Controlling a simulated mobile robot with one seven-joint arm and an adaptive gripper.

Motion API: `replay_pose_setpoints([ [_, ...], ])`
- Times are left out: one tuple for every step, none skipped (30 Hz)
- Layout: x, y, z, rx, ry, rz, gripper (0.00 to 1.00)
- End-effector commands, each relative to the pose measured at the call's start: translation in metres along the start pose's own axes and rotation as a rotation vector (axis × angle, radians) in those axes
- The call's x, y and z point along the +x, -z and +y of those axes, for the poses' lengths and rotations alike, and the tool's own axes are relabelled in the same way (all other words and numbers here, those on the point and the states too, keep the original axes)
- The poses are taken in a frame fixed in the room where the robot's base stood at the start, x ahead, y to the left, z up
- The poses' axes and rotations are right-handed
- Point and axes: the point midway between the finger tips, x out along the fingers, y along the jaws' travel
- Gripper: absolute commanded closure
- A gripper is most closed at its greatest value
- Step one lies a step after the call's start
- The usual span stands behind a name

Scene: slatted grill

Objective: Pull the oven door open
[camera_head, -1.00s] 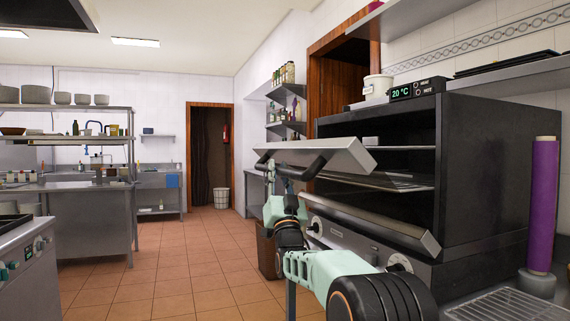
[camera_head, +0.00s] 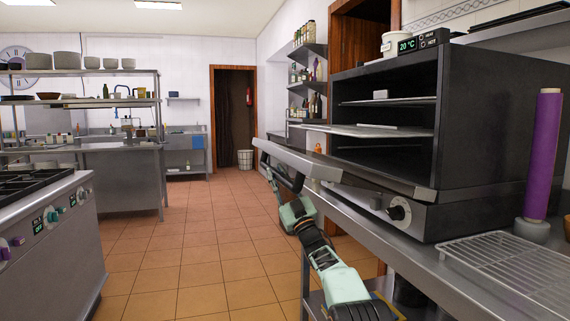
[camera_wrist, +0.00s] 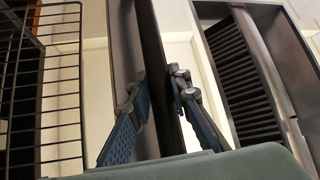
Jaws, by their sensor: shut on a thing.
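The oven (camera_head: 490,120) is a dark box on the right counter, its front open onto several inner shelves. Its door (camera_head: 350,172) is folded down, sticking out from the bottom of the opening nearly level. My gripper (camera_head: 284,180) is at the door's far outer edge, partly hidden by it. In the wrist view, my gripper's fingers (camera_wrist: 159,100) sit on either side of the dark bar of the door handle (camera_wrist: 153,50) and are shut on it. My arm reaches up to it from below, in front of the counter.
A wire rack (camera_head: 510,275) and a purple roll (camera_head: 543,150) stand on the counter at the right. A stove (camera_head: 50,235) is at the left. The tiled floor (camera_head: 190,240) between is clear.

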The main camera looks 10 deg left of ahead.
Motion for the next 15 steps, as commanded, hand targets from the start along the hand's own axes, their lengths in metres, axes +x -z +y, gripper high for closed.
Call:
replay_pose_setpoints([
  [-0.007,-0.009,-0.005,-0.017,0.018,0.001,1.00],
  [-0.010,-0.012,-0.008,-0.027,0.028,0.001,1.00],
  [-0.014,-0.016,-0.010,-0.040,0.041,0.001,1.00],
  [-0.016,-0.019,-0.011,-0.049,0.049,0.002,1.00],
  [-0.018,-0.021,-0.012,-0.057,0.057,0.001,1.00],
  [-0.021,-0.025,-0.014,-0.068,0.068,0.001,1.00],
  [-0.023,-0.027,-0.015,-0.075,0.075,0.001,1.00],
  [-0.025,-0.029,-0.016,-0.082,0.081,0.001,1.00],
  [-0.027,-0.031,-0.017,-0.089,0.089,0.001,1.00],
  [-0.028,-0.033,-0.017,-0.095,0.095,0.001,1.00],
  [-0.029,-0.034,-0.018,-0.099,0.099,0.001,1.00],
  [-0.031,-0.036,-0.019,-0.104,0.105,0.000,1.00],
  [-0.032,-0.037,-0.019,-0.107,0.108,0.000,1.00],
  [-0.032,-0.038,-0.019,-0.109,0.110,0.000,1.00],
  [-0.033,-0.038,-0.019,-0.112,0.113,0.001,1.00],
])
